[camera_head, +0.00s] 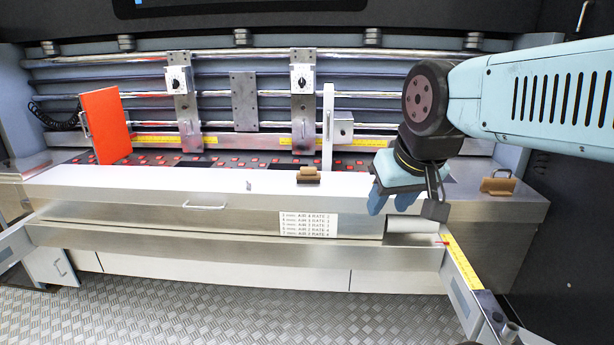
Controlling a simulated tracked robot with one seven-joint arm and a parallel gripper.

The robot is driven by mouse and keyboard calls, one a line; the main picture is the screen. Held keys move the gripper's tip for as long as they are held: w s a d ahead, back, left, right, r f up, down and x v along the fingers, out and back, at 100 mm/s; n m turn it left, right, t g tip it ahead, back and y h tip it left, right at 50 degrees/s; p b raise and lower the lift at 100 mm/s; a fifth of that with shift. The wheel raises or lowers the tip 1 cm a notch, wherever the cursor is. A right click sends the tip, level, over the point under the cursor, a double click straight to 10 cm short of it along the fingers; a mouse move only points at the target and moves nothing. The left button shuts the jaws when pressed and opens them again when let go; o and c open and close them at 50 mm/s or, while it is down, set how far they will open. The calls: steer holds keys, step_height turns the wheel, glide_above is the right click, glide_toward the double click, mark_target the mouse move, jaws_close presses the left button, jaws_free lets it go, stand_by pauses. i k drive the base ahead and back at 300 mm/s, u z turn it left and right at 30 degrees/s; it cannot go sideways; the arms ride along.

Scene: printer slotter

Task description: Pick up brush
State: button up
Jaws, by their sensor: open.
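Two small brown objects lie on the machine's front ledge, and I cannot tell for sure which is the brush. One brown block (308,175) sits near the middle of the ledge, left of my gripper. The other brown piece (497,184), with a raised handle-like top, sits on the right end of the ledge. My gripper (391,203) points down between them, at the ledge's front edge. Its blue fingers are apart, with nothing seen between them. Neither brown object appears to touch the gripper.
An orange-red panel (106,125) stands upright at the left. A pale upright plate (328,128) stands behind the ledge. Metal rails and dial brackets (179,81) cross the back. A drawer handle (204,207) juts from the front. The white ledge surface (150,181) is mostly clear.

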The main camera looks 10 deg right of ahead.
mark_target(307, 175)
steer(key=i, duration=0.85)
steer(key=u, duration=0.05)
